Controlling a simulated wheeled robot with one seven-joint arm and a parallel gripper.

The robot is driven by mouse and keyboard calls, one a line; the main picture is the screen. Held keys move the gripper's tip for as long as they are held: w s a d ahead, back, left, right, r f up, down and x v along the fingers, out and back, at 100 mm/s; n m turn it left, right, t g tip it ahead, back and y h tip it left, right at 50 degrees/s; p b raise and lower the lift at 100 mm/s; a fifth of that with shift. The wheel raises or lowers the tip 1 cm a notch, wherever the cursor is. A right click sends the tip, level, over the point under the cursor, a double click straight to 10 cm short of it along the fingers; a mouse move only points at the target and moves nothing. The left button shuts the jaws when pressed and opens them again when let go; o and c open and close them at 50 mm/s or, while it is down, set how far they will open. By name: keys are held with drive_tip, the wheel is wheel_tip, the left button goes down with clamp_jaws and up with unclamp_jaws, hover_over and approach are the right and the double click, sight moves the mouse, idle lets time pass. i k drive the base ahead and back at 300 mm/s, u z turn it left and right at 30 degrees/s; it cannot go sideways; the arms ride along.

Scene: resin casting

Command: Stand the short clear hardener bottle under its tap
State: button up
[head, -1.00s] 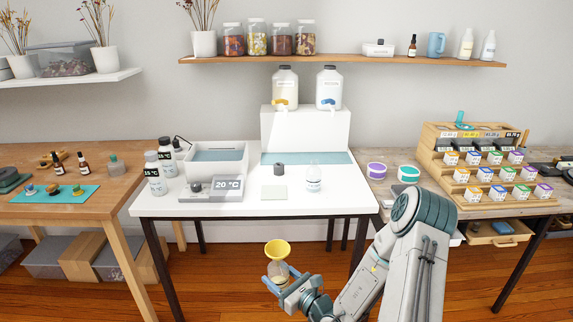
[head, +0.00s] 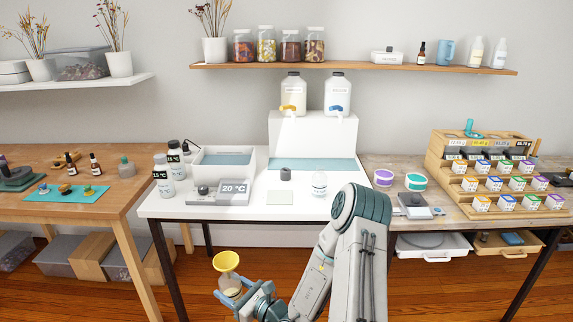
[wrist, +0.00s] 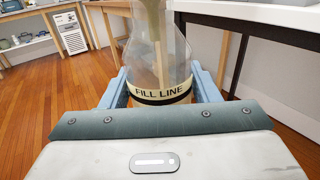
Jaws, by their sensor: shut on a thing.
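My gripper (head: 236,296) is shut on a clear bottle (head: 229,283) with a yellow funnel (head: 226,261) in its top. I hold it upright over the floor, in front of the white table. In the wrist view the bottle (wrist: 158,65) stands between the fingers, with a "FILL LINE" band. Its type is not readable. Two white jugs stand on a white riser: one with an orange tap (head: 288,107), one with a blue tap (head: 337,109). Their labels are too small to read. Another clear, white-labelled bottle (head: 319,184) stands on the white table.
A teal strip (head: 344,166) lies before the riser. A wooden rack (head: 437,150) stands right. The floor around the bottle is clear.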

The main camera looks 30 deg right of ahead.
sight(292, 164)
drive_tip(key=i, duration=0.5)
drive_tip(key=z, duration=0.95)
